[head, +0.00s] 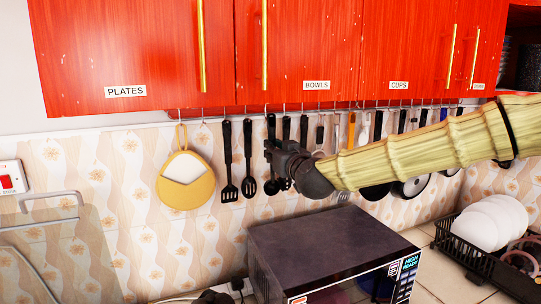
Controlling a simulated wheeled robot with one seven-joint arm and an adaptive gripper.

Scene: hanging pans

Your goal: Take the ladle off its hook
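Several black utensils hang in a row from hooks under the red cabinets in the head view. A dark round-ended utensil (271,187), which looks like the ladle, hangs to the right of a slotted spoon (249,186). Its handle runs up to a hook, partly behind my gripper. My gripper (270,150) is in front of the handles at about mid-height, pointing left. Its fingers are small and dark against the black handles. I cannot tell whether they are open or touch a handle.
A slotted turner (229,191) and a yellow pot holder (185,195) hang to the left. More utensils and pans (412,186) hang behind my arm. A microwave (330,245) stands below my gripper. A dish rack (468,258) with plates (492,222) is at right.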

